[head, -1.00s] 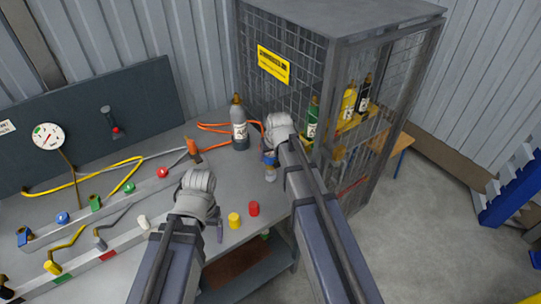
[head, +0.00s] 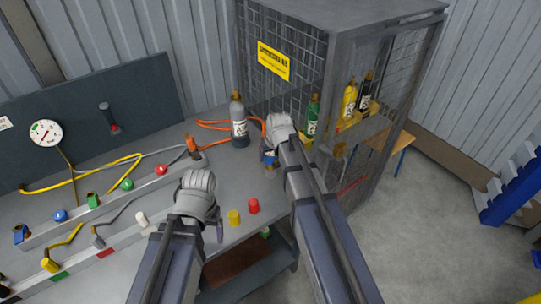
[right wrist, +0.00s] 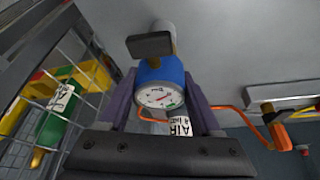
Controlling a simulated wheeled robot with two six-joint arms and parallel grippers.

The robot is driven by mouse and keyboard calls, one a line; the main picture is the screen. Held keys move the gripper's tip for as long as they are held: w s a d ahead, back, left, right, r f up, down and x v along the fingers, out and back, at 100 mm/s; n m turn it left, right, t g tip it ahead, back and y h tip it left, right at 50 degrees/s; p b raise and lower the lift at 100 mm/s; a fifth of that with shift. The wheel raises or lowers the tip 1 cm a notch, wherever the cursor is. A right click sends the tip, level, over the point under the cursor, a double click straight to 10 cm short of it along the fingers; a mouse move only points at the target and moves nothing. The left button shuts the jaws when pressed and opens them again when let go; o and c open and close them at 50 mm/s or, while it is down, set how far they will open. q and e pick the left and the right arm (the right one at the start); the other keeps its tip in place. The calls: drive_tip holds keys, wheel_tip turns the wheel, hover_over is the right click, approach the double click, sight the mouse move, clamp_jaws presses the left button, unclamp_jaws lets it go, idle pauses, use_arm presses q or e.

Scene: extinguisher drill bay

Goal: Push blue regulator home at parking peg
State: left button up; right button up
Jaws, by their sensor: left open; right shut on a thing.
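The blue regulator (head: 269,157) is held in my right gripper (head: 268,154) over the bench, near the cage corner. In the right wrist view its blue body (right wrist: 162,72), round white gauge and black knob show between the two fingers. A short grey peg (head: 271,173) stands under the regulator; it also shows in the right wrist view (right wrist: 165,32). The regulator sits over the peg's end; how deep it is seated is hidden. My left gripper (head: 219,232) is open and empty above the bench front, mostly hidden by its own wrist.
A grey bottle (head: 239,125) with an orange hose stands behind the regulator. The wire cage (head: 290,95) with several bottles is close on the right. A yellow cap (head: 234,217) and a red cap (head: 253,206) stand near the bench front. Hoses and fittings cover the left side.

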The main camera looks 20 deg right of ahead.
use_arm(q)
drive_tip(key=shift+f+b, duration=0.8)
use_arm(e)
drive_tip(key=shift+f, duration=0.8)
drive_tip(key=o, duration=1.5)
use_arm(q)
drive_tip(key=shift+r, duration=0.15)
use_arm(e)
drive_tip(key=shift+r, duration=0.15)
drive_tip(key=p+v, duration=0.7)
drive_tip(key=shift+s+r, duration=0.2)
drive_tip(key=shift+r, duration=0.1)
use_arm(q)
wheel_tip(320, 180, up, 7)
use_arm(e)
drive_tip(key=shift+f, duration=0.15)
